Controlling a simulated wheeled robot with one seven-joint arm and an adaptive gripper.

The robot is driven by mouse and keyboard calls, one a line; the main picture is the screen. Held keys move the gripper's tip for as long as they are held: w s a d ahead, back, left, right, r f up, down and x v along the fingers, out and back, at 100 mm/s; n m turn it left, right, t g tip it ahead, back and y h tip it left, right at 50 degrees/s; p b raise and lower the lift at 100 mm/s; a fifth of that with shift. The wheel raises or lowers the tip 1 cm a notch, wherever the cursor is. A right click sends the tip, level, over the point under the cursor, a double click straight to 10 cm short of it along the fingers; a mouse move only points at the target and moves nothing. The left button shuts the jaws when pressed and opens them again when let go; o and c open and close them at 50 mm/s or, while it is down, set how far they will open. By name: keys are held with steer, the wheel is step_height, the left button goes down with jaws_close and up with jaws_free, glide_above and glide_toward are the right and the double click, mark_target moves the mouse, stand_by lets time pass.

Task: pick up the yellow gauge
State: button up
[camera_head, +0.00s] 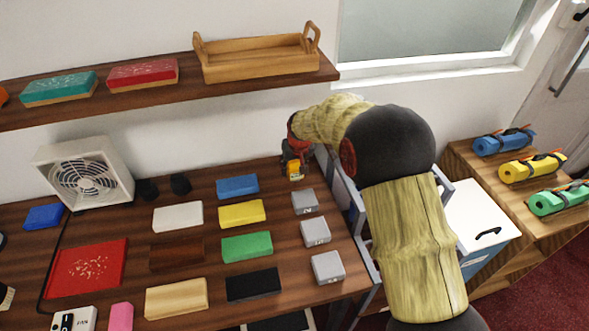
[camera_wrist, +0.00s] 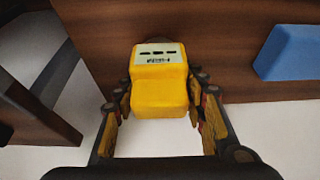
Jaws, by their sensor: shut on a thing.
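The yellow gauge (camera_wrist: 160,80) is a small yellow block with a pale label face and dark markings. In the wrist view it sits between the two fingers of my gripper (camera_wrist: 162,110), with a finger against each side. In the head view the gauge (camera_head: 294,170) shows at the back right of the counter, under my gripper (camera_head: 292,158). My gripper is shut on it. The head view does not make clear whether the gauge touches the counter. My arm hides part of the counter's right end.
A blue block (camera_head: 237,186) lies left of the gauge, also in the wrist view (camera_wrist: 290,52). Grey blocks (camera_head: 304,202) stand in front. A fan (camera_head: 85,172) stands at the left. A shelf (camera_head: 250,92) with a wooden tray (camera_head: 218,74) runs above.

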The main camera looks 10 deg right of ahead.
mark_target(290, 173)
steer(key=shift+r, duration=0.55)
step_height(290, 173, up, 2)
steer(key=shift+r+p, duration=0.1)
steer(key=shift+p, duration=0.45)
steer(key=s+r, duration=0.1)
steer(key=r, duration=0.1)
steer(key=s+a+r+p, duration=0.1)
steer(key=r, duration=0.1)
steer(key=s+a+r+p, duration=0.1)
steer(key=s+r, duration=0.1)
steer(key=shift+s+a, duration=0.1)
steer(key=shift+a, duration=0.15)
steer(key=s+a+r+p, duration=0.2)
steer(key=s+a+r, duration=0.1)
steer(key=s, duration=0.5)
steer(key=shift+a+r+p, duration=0.3)
steer(key=shift+a+r, duration=0.05)
steer(key=shift+a, duration=0.4)
